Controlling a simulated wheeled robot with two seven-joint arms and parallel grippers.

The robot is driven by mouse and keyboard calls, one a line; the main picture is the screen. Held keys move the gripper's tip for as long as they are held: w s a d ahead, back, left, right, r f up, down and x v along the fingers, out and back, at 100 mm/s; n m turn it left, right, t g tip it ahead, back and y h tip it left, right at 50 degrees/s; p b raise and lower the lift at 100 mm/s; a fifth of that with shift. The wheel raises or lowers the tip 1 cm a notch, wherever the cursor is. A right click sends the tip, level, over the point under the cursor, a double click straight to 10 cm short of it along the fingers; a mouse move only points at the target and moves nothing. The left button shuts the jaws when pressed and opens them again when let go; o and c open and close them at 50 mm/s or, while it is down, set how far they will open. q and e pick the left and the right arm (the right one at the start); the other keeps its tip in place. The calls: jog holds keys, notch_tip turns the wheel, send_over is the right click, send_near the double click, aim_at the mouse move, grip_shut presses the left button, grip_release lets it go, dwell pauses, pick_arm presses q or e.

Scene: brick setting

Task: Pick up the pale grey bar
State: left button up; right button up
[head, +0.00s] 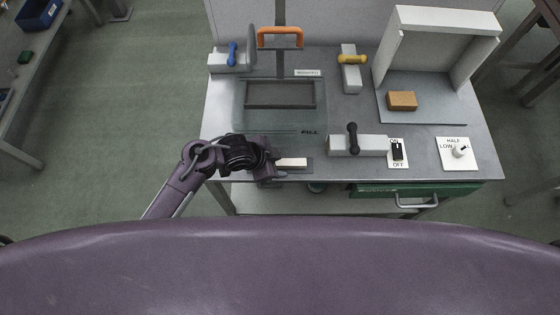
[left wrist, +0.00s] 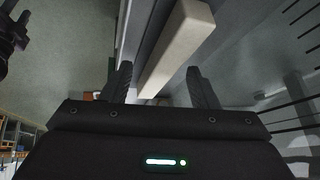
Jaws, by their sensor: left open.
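The pale grey bar (head: 291,162) lies on the front edge of the table, left of centre, on a darker grey strip. It also shows in the left wrist view (left wrist: 178,45) as a long pale block running away from the camera. My left gripper (head: 272,165) is at the bar's left end in the head view. In the left wrist view its two fingers (left wrist: 159,78) are apart, one on either side of the bar's near end. I cannot tell whether either finger touches the bar. My right gripper is not in view.
A grey block with a black handle (head: 352,140) stands right of the bar, beside an ON/OFF switch (head: 398,151). Behind are a recessed frame (head: 280,106) and an orange handle (head: 280,32). A brown block (head: 402,101) sits by the open white box (head: 445,20). A green drawer (head: 375,192) is below.

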pick_arm(q)
jog(key=shift+d+f, duration=0.1)
jog(key=shift+f, duration=0.1)
grip_shut()
jog(key=shift+r, duration=0.1)
